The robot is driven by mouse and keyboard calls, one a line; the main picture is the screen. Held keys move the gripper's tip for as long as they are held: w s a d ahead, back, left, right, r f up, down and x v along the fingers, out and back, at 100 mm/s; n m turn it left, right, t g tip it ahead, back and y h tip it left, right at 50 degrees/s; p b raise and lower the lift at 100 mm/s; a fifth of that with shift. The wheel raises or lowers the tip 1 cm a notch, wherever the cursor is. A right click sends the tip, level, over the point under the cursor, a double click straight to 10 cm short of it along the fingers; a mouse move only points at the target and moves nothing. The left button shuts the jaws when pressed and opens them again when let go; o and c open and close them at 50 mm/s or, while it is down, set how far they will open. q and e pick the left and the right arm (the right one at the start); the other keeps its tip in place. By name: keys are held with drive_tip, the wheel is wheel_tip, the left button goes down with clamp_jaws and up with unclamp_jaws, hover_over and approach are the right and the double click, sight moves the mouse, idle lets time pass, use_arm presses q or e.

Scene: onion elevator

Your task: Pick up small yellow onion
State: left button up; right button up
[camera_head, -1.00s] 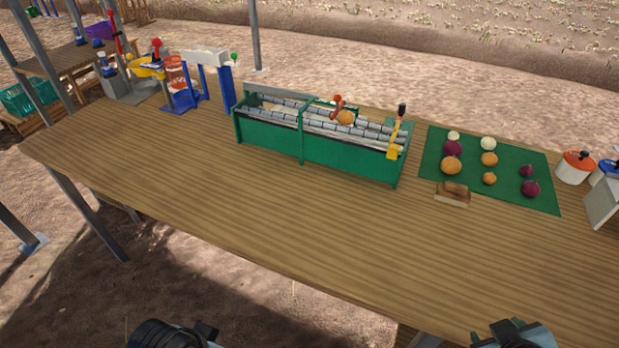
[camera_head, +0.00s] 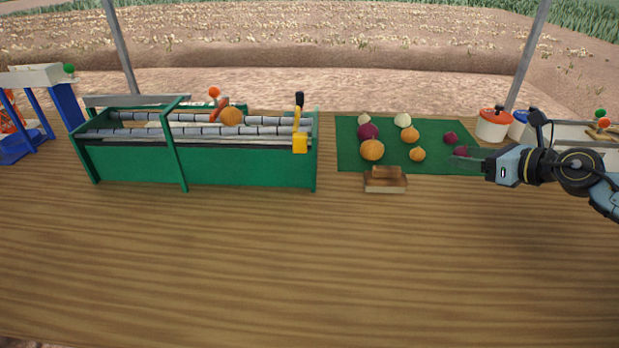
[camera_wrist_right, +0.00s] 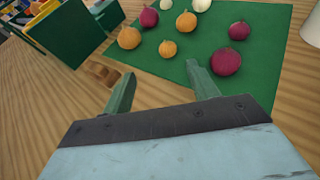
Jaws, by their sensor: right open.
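The small yellow onion (camera_head: 417,154) lies on the green mat (camera_head: 350,160), in the front row right of a larger yellow onion (camera_head: 372,150). In the right wrist view the small yellow onion (camera_wrist_right: 168,48) is beyond the fingertips, roughly between their lines. My right gripper (camera_head: 466,154) comes in from the right over the mat's right part, apart from the small onion. In the right wrist view its two fingers (camera_wrist_right: 160,78) are spread with nothing between them. My left gripper is out of view.
A red onion (camera_head: 460,152) is partly behind my right fingers, another red one (camera_head: 450,137) beyond it. A wooden block (camera_head: 385,180) stands before the mat. A green roller sorter (camera_head: 200,165) is at left, a red-lidded pot (camera_head: 492,125) at back right. The front table is clear.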

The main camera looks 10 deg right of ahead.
drive_tip(key=shift+w+d+f+n, duration=0.15)
drive_tip(key=shift+d+n, duration=0.15)
drive_tip(key=shift+d, duration=0.25)
drive_tip(key=shift+w, duration=0.15)
approach(423, 153)
drive_tip(key=x, duration=0.3)
drive_tip(key=shift+w+a+b, duration=0.15)
drive_tip(key=shift+w+b, duration=0.1)
drive_tip(key=shift+b, duration=0.15)
drive_tip(key=shift+b+x, duration=0.3)
drive_tip(key=shift+x, duration=0.75)
drive_tip(key=shift+w+a+f+b, duration=0.2)
drive_tip(key=shift+w+a+b, duration=0.1)
drive_tip(key=shift+w, duration=0.15)
drive_tip(key=b+x, duration=0.1)
drive_tip(key=x, duration=0.1)
drive_tip(key=shift+w+f, duration=0.25)
drive_tip(key=shift+w+a, duration=0.15)
drive_tip(key=shift+w, duration=0.15)
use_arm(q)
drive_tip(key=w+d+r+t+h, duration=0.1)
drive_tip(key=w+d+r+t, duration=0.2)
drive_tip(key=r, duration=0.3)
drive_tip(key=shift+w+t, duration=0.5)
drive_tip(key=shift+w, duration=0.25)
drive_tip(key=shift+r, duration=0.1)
